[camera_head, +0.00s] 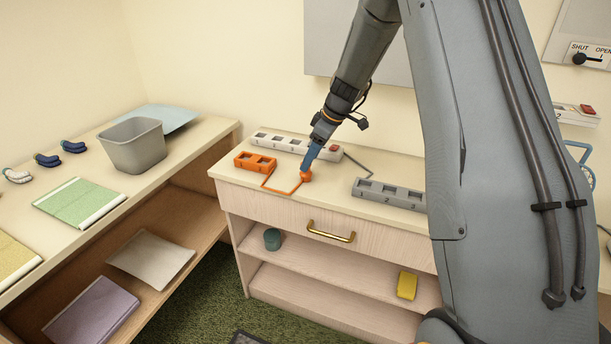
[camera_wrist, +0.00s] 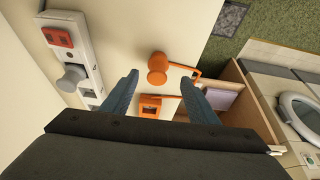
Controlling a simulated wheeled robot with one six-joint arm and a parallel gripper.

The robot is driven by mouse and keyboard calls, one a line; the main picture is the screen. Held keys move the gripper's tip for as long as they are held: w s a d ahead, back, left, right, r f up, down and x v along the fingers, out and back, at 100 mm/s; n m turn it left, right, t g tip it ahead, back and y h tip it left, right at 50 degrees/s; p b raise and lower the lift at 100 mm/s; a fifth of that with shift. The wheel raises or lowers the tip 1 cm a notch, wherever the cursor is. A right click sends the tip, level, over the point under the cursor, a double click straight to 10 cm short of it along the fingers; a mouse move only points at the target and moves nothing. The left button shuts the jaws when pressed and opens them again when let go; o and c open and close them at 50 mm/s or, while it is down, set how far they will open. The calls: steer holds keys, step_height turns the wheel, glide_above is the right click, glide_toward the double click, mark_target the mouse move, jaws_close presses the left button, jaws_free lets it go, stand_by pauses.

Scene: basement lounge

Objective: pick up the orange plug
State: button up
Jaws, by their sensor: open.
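The orange plug (camera_head: 305,177) lies on top of the pale cabinet (camera_head: 232,178), with an orange cord running from it to an orange socket block (camera_head: 254,162). My gripper (camera_head: 309,165) is just above the plug, pointing down, and partly covers it in the head view. In the wrist view, the orange plug (camera_wrist: 156,68) shows near the tips of the two blue-grey fingers of my gripper (camera_wrist: 159,77). The fingers are spread, one on each side of it, with visible gaps. I cannot tell exactly how high they are above the cabinet top.
A white power strip (camera_head: 275,142) with a red switch lies behind the plug. A grey power strip (camera_head: 390,193) lies to the right. A grey bin (camera_head: 134,148) and green cloth (camera_head: 80,203) are on the left shelf unit. The cabinet's front edge is near the plug.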

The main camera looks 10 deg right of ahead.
steer(key=shift+w+p+x, duration=0.15)
steer(key=shift+p+x, duration=0.4)
steer(key=shift+x, duration=0.65)
steer(key=shift+w+p+x, duration=0.15)
steer(key=shift+p+x, duration=0.4)
steer(key=shift+x, duration=0.6)
steer(key=c, duration=1.2)
steer(key=shift+r, duration=0.1)
steer(key=shift+r, duration=0.1)
